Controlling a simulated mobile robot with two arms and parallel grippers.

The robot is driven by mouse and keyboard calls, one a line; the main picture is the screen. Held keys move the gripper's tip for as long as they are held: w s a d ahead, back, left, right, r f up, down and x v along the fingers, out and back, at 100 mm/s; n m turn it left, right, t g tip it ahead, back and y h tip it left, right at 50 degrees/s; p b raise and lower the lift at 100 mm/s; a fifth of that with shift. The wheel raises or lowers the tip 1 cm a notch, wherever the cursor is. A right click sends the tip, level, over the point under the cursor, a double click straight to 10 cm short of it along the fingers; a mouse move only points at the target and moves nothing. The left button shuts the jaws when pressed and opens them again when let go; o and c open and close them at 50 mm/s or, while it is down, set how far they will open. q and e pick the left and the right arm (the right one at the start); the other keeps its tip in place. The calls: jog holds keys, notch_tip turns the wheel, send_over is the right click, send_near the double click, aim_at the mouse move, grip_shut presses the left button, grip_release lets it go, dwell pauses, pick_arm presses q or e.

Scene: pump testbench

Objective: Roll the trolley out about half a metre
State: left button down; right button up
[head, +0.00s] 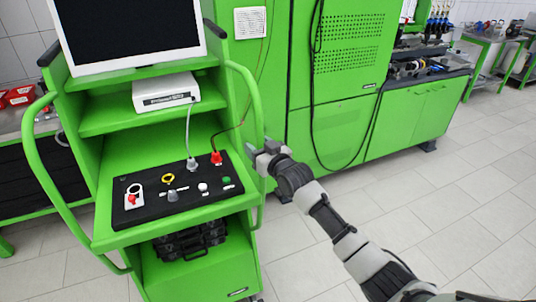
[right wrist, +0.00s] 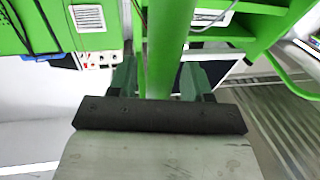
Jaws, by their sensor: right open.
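The green trolley (head: 160,245) stands on the tiled floor, with a monitor, a white box and a black control panel on it. It has a curved green handle on its left side (head: 40,170) and one on its right side (head: 256,100). My right gripper (head: 262,153) is at the right handle. In the right wrist view the green handle bar (right wrist: 168,45) lies between the two open fingers of my right gripper (right wrist: 162,80). I cannot tell whether either finger touches it. My left gripper is not in view.
A large green cabinet (head: 345,75) with a hanging black cable stands behind and right of the trolley. A bench with red bins (head: 18,96) is at the left. Tiled floor (head: 440,215) is clear at the right.

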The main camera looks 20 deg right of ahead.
jog(key=b+v, duration=0.2)
jog(key=v, duration=0.8)
jog(key=shift+s, duration=0.25)
jog(key=shift+d+r, duration=0.1)
dwell(0.3)
